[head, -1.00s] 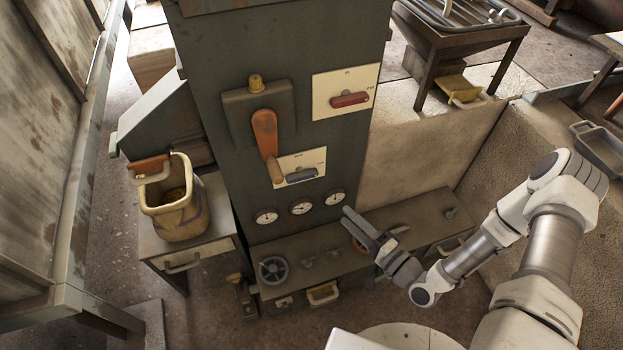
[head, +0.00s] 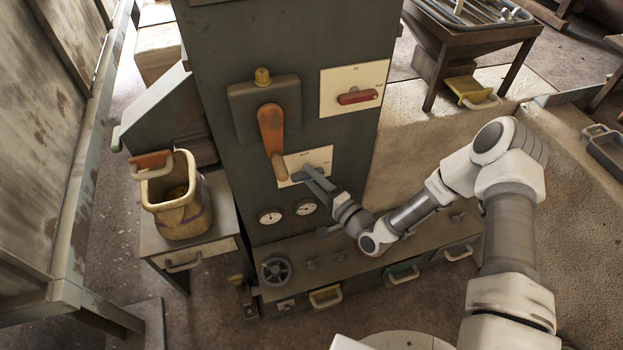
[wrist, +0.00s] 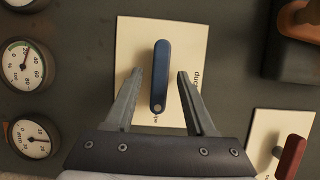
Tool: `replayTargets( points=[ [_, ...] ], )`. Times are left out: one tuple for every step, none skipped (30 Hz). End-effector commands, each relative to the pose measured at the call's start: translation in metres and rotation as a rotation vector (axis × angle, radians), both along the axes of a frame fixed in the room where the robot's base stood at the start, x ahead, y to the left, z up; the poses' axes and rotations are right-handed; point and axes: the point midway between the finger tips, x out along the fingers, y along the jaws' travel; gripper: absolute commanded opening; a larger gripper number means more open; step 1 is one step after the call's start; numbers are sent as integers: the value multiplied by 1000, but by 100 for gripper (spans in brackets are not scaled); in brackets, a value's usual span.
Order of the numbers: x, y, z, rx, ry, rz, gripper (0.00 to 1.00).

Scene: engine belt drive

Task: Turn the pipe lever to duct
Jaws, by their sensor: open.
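The pipe lever is a dark blue handle (wrist: 160,65) on a cream plate (wrist: 131,40). In the wrist view the word "duct" reads along the plate's right side, and other lettering is partly hidden. The lever lies lengthwise between my open fingers, with a gap on each side. In the head view the plate (head: 318,157) is on the grey cabinet front, and my gripper (head: 306,174) is in front of it, covering part of the lever. Whether the fingertips reach the lever's depth is unclear.
An orange lever (head: 271,130) hangs close to the left of the plate. A red lever (head: 357,97) on another plate is above right. Round gauges (head: 270,217) sit below, over a bench with a handwheel (head: 276,271). A bucket (head: 181,215) stands at left.

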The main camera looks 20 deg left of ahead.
Motion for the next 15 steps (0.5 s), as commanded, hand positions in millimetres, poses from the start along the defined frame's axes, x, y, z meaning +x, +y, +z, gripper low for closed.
replayTargets(
  points=[
    [1,1,0,0,0,0,55],
    [1,1,0,0,0,0,55],
    [1,2,0,0,0,0,55],
    [1,1,0,0,0,0,55],
    [1,1,0,0,0,0,55],
    [1,1,0,0,0,0,55],
    [1,1,0,0,0,0,55],
    [1,1,0,0,0,0,55],
    [1,1,0,0,0,0,48],
    [1,1,0,0,0,0,42],
    [1,1,0,0,0,0,37],
    [1,1,0,0,0,0,30],
    [1,1,0,0,0,0,24],
    [1,1,0,0,0,0,19],
    [1,1,0,0,0,0,12]
  ],
)
